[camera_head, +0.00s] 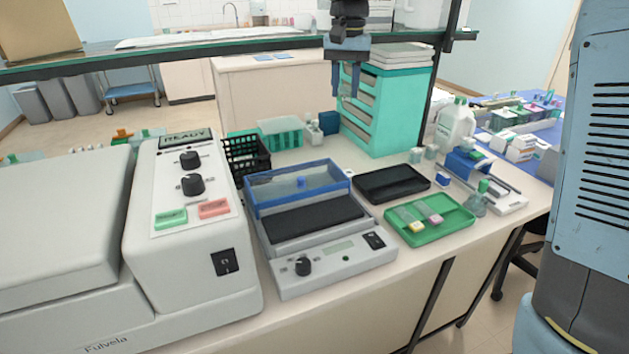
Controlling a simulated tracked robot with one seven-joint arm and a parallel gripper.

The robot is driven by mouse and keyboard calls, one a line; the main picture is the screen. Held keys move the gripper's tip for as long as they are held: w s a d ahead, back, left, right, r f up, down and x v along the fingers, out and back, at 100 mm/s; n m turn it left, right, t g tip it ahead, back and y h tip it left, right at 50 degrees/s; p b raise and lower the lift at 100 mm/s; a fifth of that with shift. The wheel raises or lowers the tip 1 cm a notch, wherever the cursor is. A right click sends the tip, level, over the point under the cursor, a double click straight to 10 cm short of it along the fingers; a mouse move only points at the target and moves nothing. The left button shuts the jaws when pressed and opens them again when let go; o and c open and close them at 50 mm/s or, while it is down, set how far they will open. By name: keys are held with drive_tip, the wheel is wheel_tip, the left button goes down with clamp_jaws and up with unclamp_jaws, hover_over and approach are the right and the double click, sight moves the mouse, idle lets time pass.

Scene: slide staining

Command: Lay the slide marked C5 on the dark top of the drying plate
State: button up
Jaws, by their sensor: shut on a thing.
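The drying plate is a grey box (335,262) with a knob and a small display at its front; its dark top (318,219) looks bare. My gripper (347,96) points down, high in the picture before the teal drawer cabinet, above and beyond the plate. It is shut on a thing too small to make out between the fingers. No slide marking is legible, so I cannot tell where C5 is.
A blue-rimmed clear basin (297,185) adjoins the plate's back. A black tray (391,182) lies to its right and a large grey machine (185,265) stands left. A teal cabinet (385,108) and a shelf (240,48) are behind. Bottles stand at right.

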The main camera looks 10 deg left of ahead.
drive_tip(key=s+a+f+n, duration=0.3)
drive_tip(key=s+f+n, duration=0.3)
drive_tip(key=s+f, duration=1.1)
drive_tip(key=shift+d+f, duration=0.15)
drive_tip(key=shift+f, duration=3.2)
drive_tip(key=shift+f, duration=0.2)
drive_tip(key=o, duration=1.1)
wheel_tip(320, 180, up, 14)
drive_tip(key=shift+f, duration=0.15)
drive_tip(key=shift+d, duration=0.15)
